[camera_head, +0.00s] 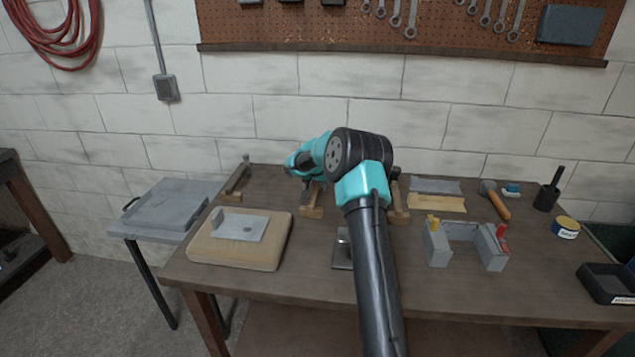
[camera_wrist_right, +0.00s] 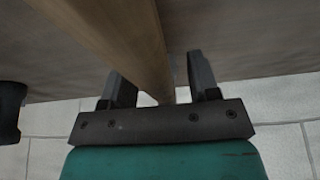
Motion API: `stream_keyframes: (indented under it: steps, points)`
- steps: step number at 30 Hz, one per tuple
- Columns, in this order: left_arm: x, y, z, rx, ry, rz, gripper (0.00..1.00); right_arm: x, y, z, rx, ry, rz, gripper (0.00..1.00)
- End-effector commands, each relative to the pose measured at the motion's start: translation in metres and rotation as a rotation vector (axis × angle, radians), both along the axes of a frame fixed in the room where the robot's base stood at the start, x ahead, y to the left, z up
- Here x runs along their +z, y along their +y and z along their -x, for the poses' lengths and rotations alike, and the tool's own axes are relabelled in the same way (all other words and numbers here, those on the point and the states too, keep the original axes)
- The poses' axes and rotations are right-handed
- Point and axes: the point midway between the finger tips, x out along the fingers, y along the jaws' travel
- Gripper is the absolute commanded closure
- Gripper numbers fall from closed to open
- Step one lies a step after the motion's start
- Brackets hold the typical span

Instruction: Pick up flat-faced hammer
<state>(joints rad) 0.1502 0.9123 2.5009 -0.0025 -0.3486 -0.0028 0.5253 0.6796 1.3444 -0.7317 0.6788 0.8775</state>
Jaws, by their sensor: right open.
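A hammer with a dark head and wooden handle (camera_head: 238,176) stands at the back left of the bench. Another hammer with a grey head and orange-brown handle (camera_head: 497,203) lies at the back right. I cannot tell which has the flat face. My right gripper (camera_head: 309,186) is at the back middle of the bench, above a small wooden block, partly hidden by its own wrist. In the right wrist view the gripper (camera_wrist_right: 160,88) is open, with a long wooden bar (camera_wrist_right: 120,40) reaching between its fingers. Whether this bar is a hammer handle is unclear. My left gripper is out of view.
A tan pad with a grey plate (camera_head: 240,229) lies at the left. A grey U-shaped fixture (camera_head: 436,244), a black cup (camera_head: 547,197), a round tin (camera_head: 565,228) and a black tray (camera_head: 607,285) stand at the right. The wall (camera_head: 440,132) is close behind the bench.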

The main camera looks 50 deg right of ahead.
Motion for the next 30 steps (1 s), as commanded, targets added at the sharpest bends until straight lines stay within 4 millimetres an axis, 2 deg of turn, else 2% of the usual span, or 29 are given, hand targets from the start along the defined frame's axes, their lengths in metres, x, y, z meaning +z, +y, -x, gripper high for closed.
stream_keyframes:
  steps: [3, 27, 30]
  points:
    - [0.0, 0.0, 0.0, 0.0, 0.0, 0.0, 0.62, -0.0049, -0.002, -0.0009, 0.0, 0.0, 0.0, 0.45]
    - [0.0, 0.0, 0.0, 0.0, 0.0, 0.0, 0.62, -0.007, -0.0018, -0.0008, -0.001, 0.0, 0.0, 0.45]
    - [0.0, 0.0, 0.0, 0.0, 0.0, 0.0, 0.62, -0.0069, -0.0018, -0.0009, 0.0, 0.0, 0.0, 0.53]
